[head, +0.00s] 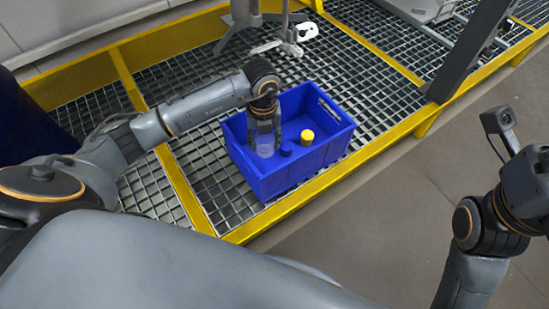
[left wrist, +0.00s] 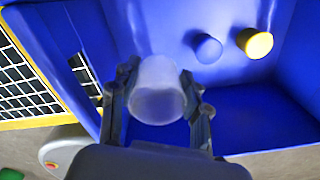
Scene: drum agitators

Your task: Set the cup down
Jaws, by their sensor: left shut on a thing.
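The cup (head: 265,151) is translucent and pale. My left gripper (head: 264,137) is shut on it and holds it upright inside the blue crate (head: 262,187), near the crate's left side. In the left wrist view the cup (left wrist: 158,92) sits between the two dark fingers of the left gripper (left wrist: 160,100), with the blue crate wall (left wrist: 100,30) around. I cannot tell whether the cup's base touches the crate floor. My right arm shows at the right edge, but its fingers are out of view.
Inside the crate, a small blue cylinder (head: 286,149) stands right of the cup, and a yellow-topped one (head: 307,136) beyond it. The crate rests on a metal grating (head: 195,170) with yellow beams (head: 180,185). A grey post (head: 470,50) rises at the right.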

